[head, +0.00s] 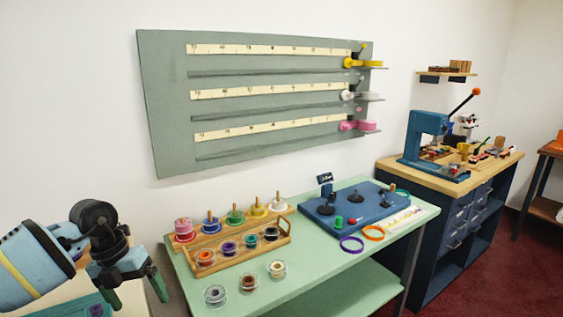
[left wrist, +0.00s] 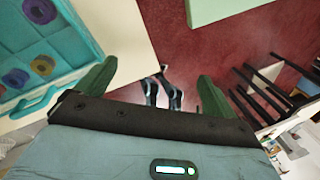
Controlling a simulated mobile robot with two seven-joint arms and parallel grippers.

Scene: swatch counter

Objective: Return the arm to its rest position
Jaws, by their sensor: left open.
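My left arm comes in at the lower left of the head view, and its gripper (head: 136,290) points down with two green fingers apart. Nothing is between them. The left wrist view shows the same open gripper (left wrist: 157,75), with the dark red floor (left wrist: 215,50) beyond the fingers. The gripper is left of the green table (head: 325,285) and apart from it. My right gripper is in neither view.
A wooden rack (head: 230,253) of coloured spools and a blue board (head: 350,208) stand on the green table. A teal tray (left wrist: 75,72) with rolls lies close beside the left finger in the wrist view. A workbench (head: 455,180) with a blue press stands at right.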

